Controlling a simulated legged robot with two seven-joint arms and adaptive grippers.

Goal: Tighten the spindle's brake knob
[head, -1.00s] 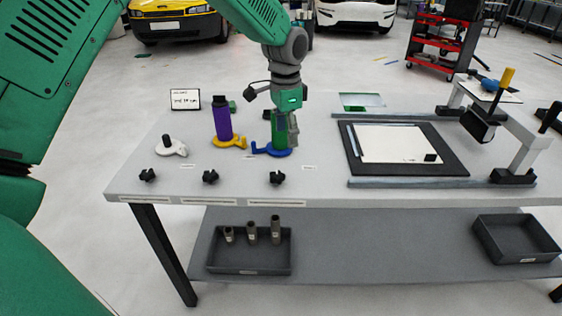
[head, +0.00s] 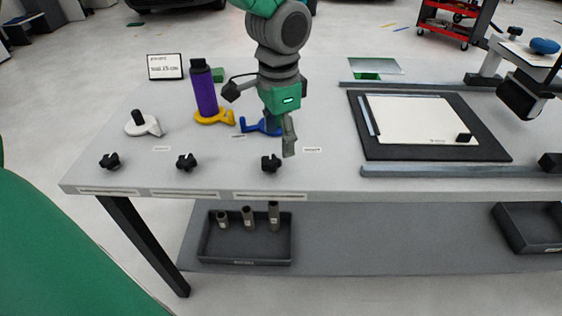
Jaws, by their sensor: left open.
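Three black knobs stand along the front edge of the table: a left knob (head: 110,161), a middle knob (head: 187,161) and a right knob (head: 271,162). Behind them are a white spindle base (head: 150,127) with a bare black post, a yellow base (head: 216,118) with an upright purple roll (head: 205,95), and a blue base (head: 250,126). My left gripper (head: 289,150) is open and points down, just right of and behind the right knob. It covers part of the blue base, and whatever stands on that base is hidden. My right gripper is not in view.
A small sign (head: 166,67) stands at the back left. A black mat (head: 485,148) with a white sheet lies between rails (head: 450,171) on the right. A grey bin (head: 245,253) with several tubes sits on the lower shelf. The front left tabletop is mostly clear.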

